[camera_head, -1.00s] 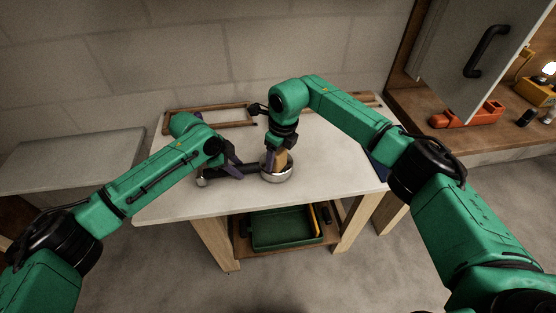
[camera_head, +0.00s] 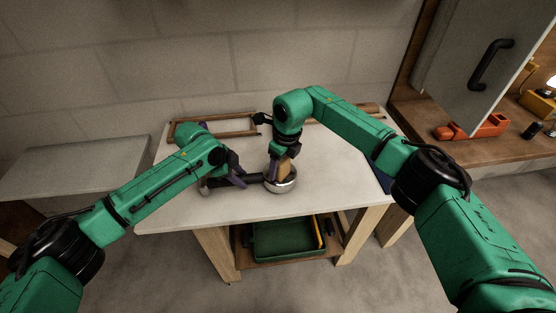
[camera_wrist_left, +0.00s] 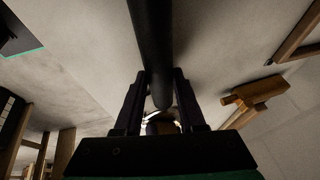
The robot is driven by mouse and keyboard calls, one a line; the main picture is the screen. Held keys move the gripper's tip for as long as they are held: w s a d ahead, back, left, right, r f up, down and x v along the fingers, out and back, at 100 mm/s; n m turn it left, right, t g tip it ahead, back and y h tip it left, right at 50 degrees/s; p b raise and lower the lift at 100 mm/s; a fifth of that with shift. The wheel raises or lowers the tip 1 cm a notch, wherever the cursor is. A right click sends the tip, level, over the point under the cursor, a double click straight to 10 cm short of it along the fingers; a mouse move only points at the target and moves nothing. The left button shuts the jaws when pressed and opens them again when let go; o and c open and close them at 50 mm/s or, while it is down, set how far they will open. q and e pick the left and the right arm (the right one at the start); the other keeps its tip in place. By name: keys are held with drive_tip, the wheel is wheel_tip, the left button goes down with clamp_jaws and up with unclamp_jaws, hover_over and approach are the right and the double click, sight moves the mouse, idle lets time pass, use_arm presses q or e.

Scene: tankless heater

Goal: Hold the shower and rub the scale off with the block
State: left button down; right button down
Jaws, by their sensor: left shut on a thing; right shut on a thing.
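My left gripper (camera_head: 238,181) is shut on the handle. The left wrist view also shows the dark handle (camera_wrist_left: 152,40) running between the fingers of my left gripper (camera_wrist_left: 158,98). My right gripper (camera_head: 282,158) points down and is shut on a tan block (camera_head: 285,168) directly over the shower head. The block's lower end appears to meet the head's top face. Any scale there is hidden or too small to see.
A wooden frame (camera_head: 215,135) lies at the table's back left. A green tray (camera_head: 285,240) sits on the shelf below. At right, a wooden counter holds an orange tool (camera_head: 472,129) beside an open grey cabinet door (camera_head: 462,60).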

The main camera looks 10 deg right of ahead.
drive_tip(key=s, duration=0.2)
drive_tip(key=shift+s+f, duration=0.1)
drive_tip(key=shift+s, duration=0.35)
use_arm(q)
drive_tip(key=shift+f, duration=0.1)
use_arm(e)
drive_tip(key=shift+r, duration=4.2)
use_arm(q)
drive_tip(key=shift+c, duration=2.1)
unclamp_jaws()
